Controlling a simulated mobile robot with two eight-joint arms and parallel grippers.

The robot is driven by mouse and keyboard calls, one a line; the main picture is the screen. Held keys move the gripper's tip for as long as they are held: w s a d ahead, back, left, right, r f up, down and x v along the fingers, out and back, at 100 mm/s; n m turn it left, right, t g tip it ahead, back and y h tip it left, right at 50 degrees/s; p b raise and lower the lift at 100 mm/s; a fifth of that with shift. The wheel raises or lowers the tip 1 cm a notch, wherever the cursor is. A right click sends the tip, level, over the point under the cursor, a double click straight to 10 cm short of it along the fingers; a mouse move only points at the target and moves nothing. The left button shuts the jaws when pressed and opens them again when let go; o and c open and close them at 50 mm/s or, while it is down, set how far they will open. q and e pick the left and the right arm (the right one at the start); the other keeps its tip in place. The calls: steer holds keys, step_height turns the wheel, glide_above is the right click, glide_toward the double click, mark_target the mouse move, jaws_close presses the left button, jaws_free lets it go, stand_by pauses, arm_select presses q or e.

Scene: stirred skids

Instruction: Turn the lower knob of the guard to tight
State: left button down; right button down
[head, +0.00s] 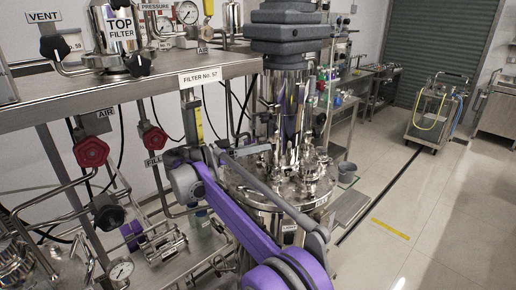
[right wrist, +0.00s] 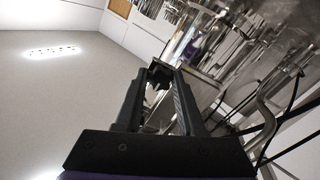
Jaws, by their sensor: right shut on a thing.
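The guard looks like the upright gauge strip with a yellow scale (head: 197,122) below the "FILTER No. 57" plate in the head view. Its lower end goes behind my right arm, so the lower knob cannot be made out there. My right gripper (head: 212,151) is at that lower end, mostly hidden by its own wrist. In the right wrist view, the black fingers of my right gripper (right wrist: 159,72) are shut on a small dark knob (right wrist: 158,78) between their tips. The knob's setting cannot be read. My left gripper is not in view.
A steel shelf (head: 130,87) runs above the arm. Red valve knobs (head: 91,152) and pipes fill the left side. A lidded steel vessel (head: 280,190) stands close to the right of my arm. Black hoses (right wrist: 285,115) hang beside the gripper.

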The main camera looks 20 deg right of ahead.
stand_by(0.3)
steer(key=c, duration=0.5)
jaws_free()
steer(key=shift+a, duration=0.15)
steer(key=a, duration=1)
steer(key=shift+w+a, duration=0.1)
steer(key=shift+a, duration=0.2)
